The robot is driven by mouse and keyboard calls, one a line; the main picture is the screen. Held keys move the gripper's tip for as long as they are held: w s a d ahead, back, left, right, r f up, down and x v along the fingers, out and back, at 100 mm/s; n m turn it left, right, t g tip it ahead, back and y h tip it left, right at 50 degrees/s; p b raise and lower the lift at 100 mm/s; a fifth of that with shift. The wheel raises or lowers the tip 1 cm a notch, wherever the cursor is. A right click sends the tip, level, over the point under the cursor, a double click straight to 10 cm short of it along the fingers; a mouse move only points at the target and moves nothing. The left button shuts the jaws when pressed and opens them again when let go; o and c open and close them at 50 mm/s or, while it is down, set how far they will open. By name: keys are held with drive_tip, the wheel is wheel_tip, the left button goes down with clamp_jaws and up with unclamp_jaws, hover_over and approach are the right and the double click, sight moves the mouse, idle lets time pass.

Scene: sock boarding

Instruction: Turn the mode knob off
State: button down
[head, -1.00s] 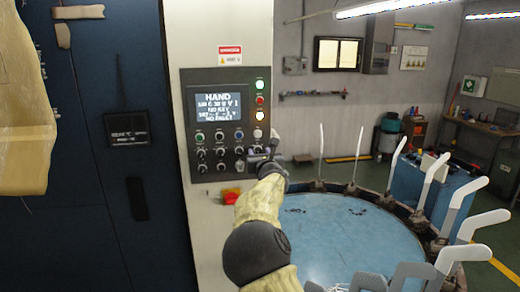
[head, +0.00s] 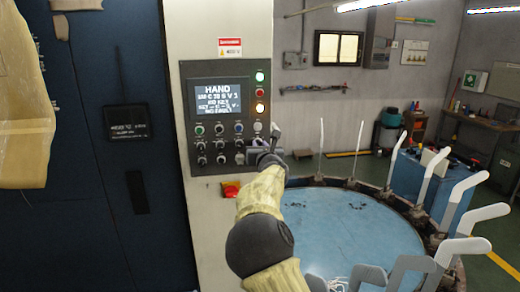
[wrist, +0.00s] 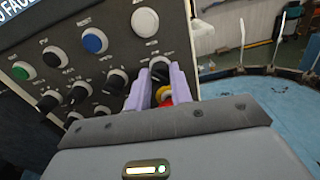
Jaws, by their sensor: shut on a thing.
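The control panel (head: 188,125) is a dark box on a pale column, with a lit display (head: 219,97) whose top line reads HAND. My gripper (head: 262,152) is at the panel's lower right corner. In the wrist view my gripper (wrist: 160,84) has its two pale purple fingers around a dark knob (wrist: 163,72), with yellow and red parts visible between them. It appears to be the mode knob. Its label and pointer are hidden by the fingers and gripper body, so its position cannot be read.
Several black knobs (wrist: 79,93) and coloured buttons, including a blue one (wrist: 95,41), sit close left of my fingers. A red emergency button (head: 231,189) is below the panel. A round blue table (head: 345,230) with upright white forms stands to the right.

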drive_tip(key=m+b, duration=0.5)
drive_tip(key=m, duration=0.3)
drive_tip(key=shift+b, duration=0.35)
idle(0.4)
drive_tip(key=c, duration=1.3)
unclamp_jaws()
drive_tip(key=shift+d, duration=0.1)
drive_tip(key=shift+o, duration=0.2)
drive_tip(key=shift+s, duration=0.1)
